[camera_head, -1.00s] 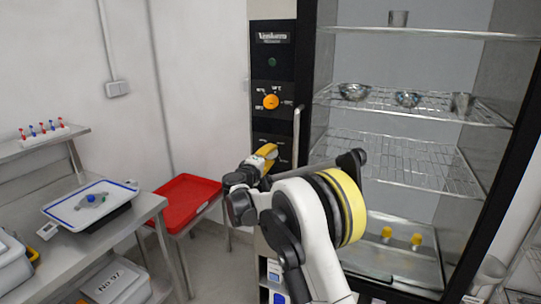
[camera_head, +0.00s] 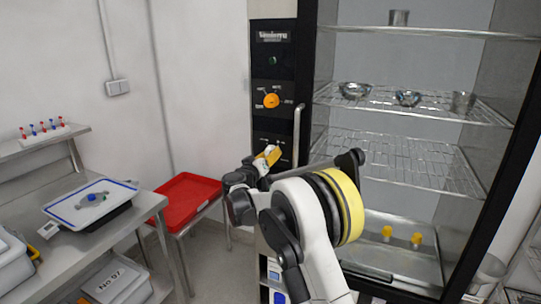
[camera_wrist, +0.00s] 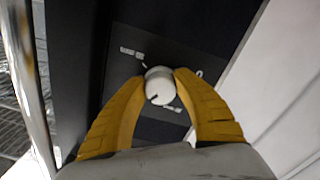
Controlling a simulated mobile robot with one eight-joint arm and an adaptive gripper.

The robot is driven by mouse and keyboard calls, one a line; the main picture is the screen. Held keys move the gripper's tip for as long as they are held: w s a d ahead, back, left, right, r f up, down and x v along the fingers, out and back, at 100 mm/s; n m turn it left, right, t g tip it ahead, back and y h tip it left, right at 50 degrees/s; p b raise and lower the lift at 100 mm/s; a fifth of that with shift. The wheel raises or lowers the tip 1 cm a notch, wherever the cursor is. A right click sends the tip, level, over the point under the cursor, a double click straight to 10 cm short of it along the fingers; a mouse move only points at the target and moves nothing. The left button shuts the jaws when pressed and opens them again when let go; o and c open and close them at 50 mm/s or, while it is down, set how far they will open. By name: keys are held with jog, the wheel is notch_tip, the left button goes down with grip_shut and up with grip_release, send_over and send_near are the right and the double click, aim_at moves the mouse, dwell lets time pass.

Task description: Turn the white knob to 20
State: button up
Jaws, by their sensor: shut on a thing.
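The white knob (camera_wrist: 159,86) shows in the wrist view on a dark panel with white markings around it. My gripper (camera_wrist: 160,88) is shut on the knob, with one yellow finger on each side of it. A dark pointer line shows on the knob's face; the marking it points to is too small to read. There the white knob is hidden behind the fingers.
An orange knob (camera_head: 271,101) sits on the panel above. A vertical door handle (camera_head: 296,135) stands close to the right of my gripper. The open cabinet has wire shelves (camera_head: 400,165) with metal bowls. A red tray (camera_head: 185,203) is at the left.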

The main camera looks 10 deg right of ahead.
jog(key=shift+m, duration=0.9)
jog(key=o, duration=1.2)
jog(key=shift+w, duration=0.1)
jog(key=shift+c, duration=0.2)
jog(key=v, duration=1.2)
